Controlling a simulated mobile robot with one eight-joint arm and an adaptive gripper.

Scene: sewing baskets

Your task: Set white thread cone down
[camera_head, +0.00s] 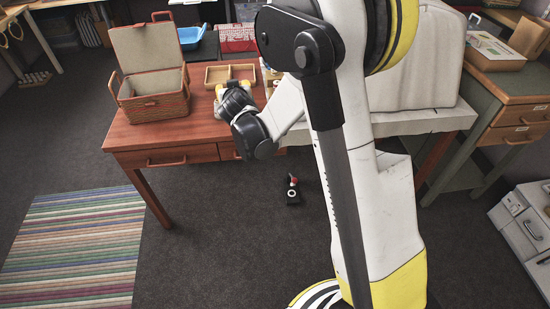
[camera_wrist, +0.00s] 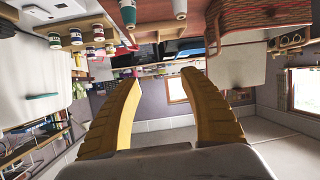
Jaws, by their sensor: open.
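My gripper (camera_head: 226,88) is over the brown desk, just in front of the shallow wooden tray. In the wrist view my gripper (camera_wrist: 158,82) shows two yellow fingers spread wide with nothing between them. That view is upside down. A pale, whitish thread cone (camera_wrist: 180,7) stands at its top edge, on the reddish desk and apart from the fingers. It is partly cut off by the frame. Several other spools, one of them green-labelled (camera_wrist: 127,33), stand on a wooden holder to the left. In the head view the arm hides most of the spools.
An open wicker sewing basket (camera_head: 152,104) stands left of my gripper on the desk (camera_head: 200,128). The wooden tray (camera_head: 217,75) lies behind the gripper. A pale covered machine (camera_head: 425,75) is at right. The desk's front left is clear.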

